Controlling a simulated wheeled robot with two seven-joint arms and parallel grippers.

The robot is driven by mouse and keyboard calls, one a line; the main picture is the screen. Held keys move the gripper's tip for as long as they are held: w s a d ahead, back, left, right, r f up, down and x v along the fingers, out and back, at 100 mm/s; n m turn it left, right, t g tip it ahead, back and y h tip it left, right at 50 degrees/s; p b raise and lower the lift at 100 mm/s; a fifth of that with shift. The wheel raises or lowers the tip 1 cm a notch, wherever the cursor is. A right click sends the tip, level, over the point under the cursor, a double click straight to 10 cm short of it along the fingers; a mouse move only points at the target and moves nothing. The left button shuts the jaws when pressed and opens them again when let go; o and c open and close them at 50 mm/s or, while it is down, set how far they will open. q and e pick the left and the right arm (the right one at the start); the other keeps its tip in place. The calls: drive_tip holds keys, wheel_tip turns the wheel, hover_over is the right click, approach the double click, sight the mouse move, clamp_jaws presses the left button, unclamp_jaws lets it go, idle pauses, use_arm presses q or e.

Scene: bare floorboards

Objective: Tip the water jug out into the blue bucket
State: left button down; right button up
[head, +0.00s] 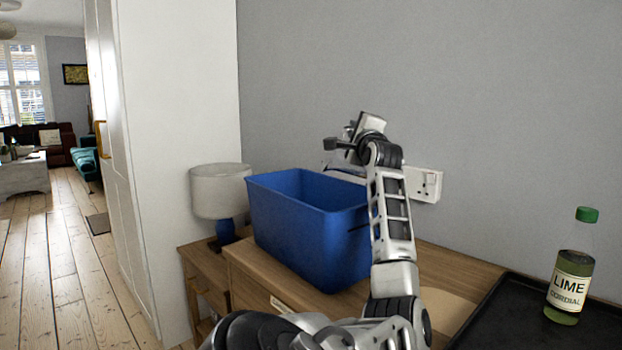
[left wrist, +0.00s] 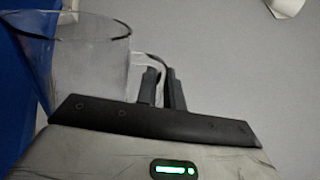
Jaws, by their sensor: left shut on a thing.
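The blue bucket (head: 305,232) is a deep rectangular tub on the wooden cabinet. It also shows at the left of the left wrist view (left wrist: 15,85). My left gripper (head: 345,145) is above the bucket's right rear part, and its arm hides part of the rim. In the left wrist view my left gripper (left wrist: 162,88) is shut on the handle of the clear water jug (left wrist: 92,60). The jug is beside the bucket's blue wall in that view. In the head view the jug is mostly hidden; its tilt and contents cannot be told. My right gripper is not in view.
A lime cordial bottle (head: 571,275) with a green cap stands on a black tray (head: 500,325) at the right. A lamp (head: 220,195) stands left of the bucket on a lower wooden table (head: 205,265). A wall socket (head: 428,184) is behind my arm. Open floorboards lie left.

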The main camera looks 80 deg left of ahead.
use_arm(q)
drive_tip(key=w+m+p, duration=0.1)
drive_tip(key=m+p, duration=0.1)
drive_tip(key=w+r+m+t+p, duration=0.1)
drive_tip(key=w+m+p, duration=0.1)
drive_tip(key=m+p, duration=0.1)
drive_tip(key=w+m+p, duration=0.1)
drive_tip(key=m+p, duration=0.1)
drive_tip(key=shift+w+t+h, duration=0.25)
drive_tip(key=shift+t+h, duration=0.15)
drive_tip(key=shift+w+r+m+p, duration=0.2)
drive_tip(key=shift+r+m+p, duration=0.15)
drive_tip(key=shift+p, duration=0.4)
drive_tip(key=w+f+m+h+p, duration=0.1)
drive_tip(key=w+f+m+p, duration=0.3)
drive_tip(key=m, duration=0.5)
drive_tip(key=w+p, duration=0.2)
drive_tip(key=p, duration=0.1)
drive_tip(key=shift+w+t+h+p, duration=0.2)
drive_tip(key=shift+t+h+p, duration=0.1)
drive_tip(key=shift+h, duration=0.1)
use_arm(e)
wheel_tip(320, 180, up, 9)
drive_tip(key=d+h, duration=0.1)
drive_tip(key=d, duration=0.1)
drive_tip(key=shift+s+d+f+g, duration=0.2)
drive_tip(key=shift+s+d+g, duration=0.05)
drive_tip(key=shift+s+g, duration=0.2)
